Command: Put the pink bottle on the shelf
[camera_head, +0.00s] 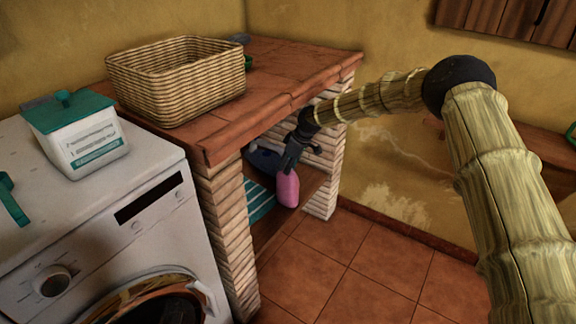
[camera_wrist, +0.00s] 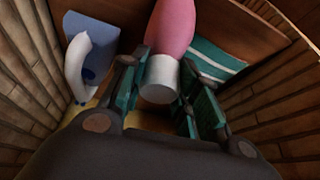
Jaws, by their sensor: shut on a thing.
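The pink bottle (camera_head: 287,188) is upright at the front edge of the shelf (camera_head: 267,232) under the tiled counter. In the wrist view the pink bottle (camera_wrist: 173,28) shows with its white cap between my fingers. My gripper (camera_head: 291,160) reaches in under the counter from the right and is shut on the bottle's cap end. The wrist view shows my gripper (camera_wrist: 160,88) with a finger on each side of the cap. Whether the bottle's base touches the shelf cannot be told.
A striped teal cloth (camera_head: 259,201) lies on the shelf, and a blue container (camera_wrist: 90,42) with a white part stands beside the bottle. Brick pillars (camera_head: 225,235) bound the opening. A wicker basket (camera_head: 175,82) stands on the counter above. A washing machine (camera_head: 150,235) is at left.

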